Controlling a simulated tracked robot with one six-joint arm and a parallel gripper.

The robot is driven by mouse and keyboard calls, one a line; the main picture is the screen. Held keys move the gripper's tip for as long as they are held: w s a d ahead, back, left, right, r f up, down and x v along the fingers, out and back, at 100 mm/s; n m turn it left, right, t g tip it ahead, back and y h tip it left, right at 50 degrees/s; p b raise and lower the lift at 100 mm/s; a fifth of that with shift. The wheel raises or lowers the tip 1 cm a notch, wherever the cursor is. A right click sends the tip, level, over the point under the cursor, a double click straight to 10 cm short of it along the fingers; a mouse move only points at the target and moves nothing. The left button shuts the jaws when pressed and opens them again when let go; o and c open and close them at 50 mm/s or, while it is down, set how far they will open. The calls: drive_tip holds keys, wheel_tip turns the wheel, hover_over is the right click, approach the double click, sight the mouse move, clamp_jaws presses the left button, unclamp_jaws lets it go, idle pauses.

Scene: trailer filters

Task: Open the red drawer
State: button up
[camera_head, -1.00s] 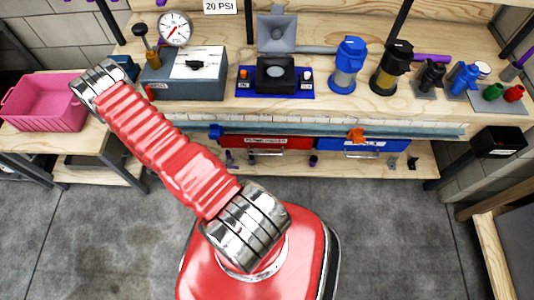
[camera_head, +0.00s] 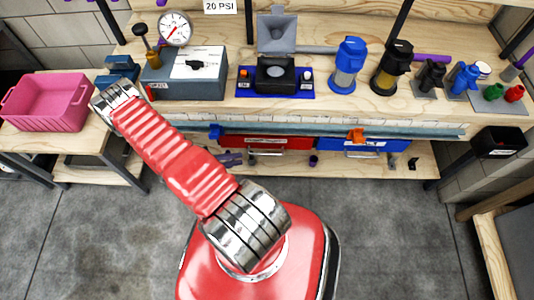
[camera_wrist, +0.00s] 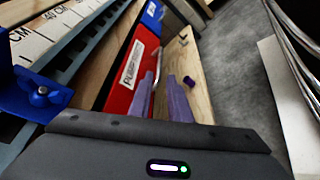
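The red drawer (camera_head: 285,142) is under the workbench top in the head view, with a pale bar handle (camera_head: 265,152) on its front. In the wrist view the red drawer front (camera_wrist: 126,72) and its label are left of centre, and it looks shut. My gripper (camera_head: 231,158) shows in the head view at the drawer's left end, partly behind my arm. In the wrist view my gripper's two purple fingers (camera_wrist: 164,90) are apart with nothing seen between them. The left finger overlaps the handle (camera_wrist: 153,68) in view; I cannot tell whether they touch.
A blue drawer (camera_head: 362,145) is right of the red one. A lower wooden shelf (camera_head: 345,172) holds small parts, including a purple one (camera_head: 314,160). A blue clamp (camera_wrist: 38,95) is close at left in the wrist view. A pink bin (camera_head: 45,103) stands at far left.

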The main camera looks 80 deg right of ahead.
drive_tip(key=x, duration=1.3)
drive_tip(key=shift+s+d+f, duration=0.1)
drive_tip(key=shift+s+d, duration=0.05)
drive_tip(key=shift+s, duration=0.2)
drive_tip(key=shift+c, duration=0.4)
clamp_jaws()
drive_tip(key=shift+d, duration=0.15)
